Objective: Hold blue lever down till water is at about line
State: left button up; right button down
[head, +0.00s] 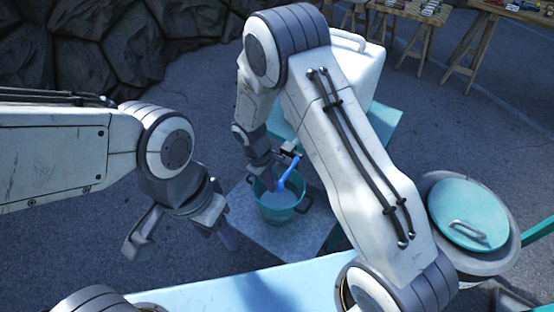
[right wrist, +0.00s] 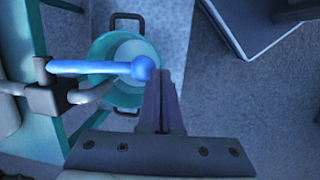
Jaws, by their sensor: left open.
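The blue lever (head: 287,173) sticks out from a dark tap (right wrist: 45,90) and slopes downward in the head view. In the right wrist view its round end (right wrist: 142,68) is at the tips of my right gripper (right wrist: 163,75). The right fingers are shut together, with nothing seen between them; I cannot tell if they touch the lever. The teal pot (head: 283,213) stands below the tap, with pale water (head: 272,200) inside. I cannot make out a line in it. My left gripper (head: 185,237) is open and empty, left of the pot.
A white tank (head: 352,75) stands on a teal stand (head: 385,125) behind my right arm. The pot rests on a grey slab (head: 290,242). A teal-lidded round container (head: 468,212) is at right. Wooden tables (head: 420,20) and a rock wall (head: 60,60) are at the back.

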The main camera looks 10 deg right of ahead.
jog(key=shift+s+f, duration=0.1)
jog(key=shift+f, duration=0.2)
jog(key=s+a+r+p, duration=0.1)
jog(key=s+a+r, duration=0.2)
jog(key=a+r, duration=0.4)
jog(key=shift+d+p+v, duration=0.3)
jog(key=shift+d+v, duration=0.2)
jog(key=shift+v, duration=2.05)
jog(key=shift+s+a+r, duration=0.1)
jog(key=shift+s+r, duration=0.05)
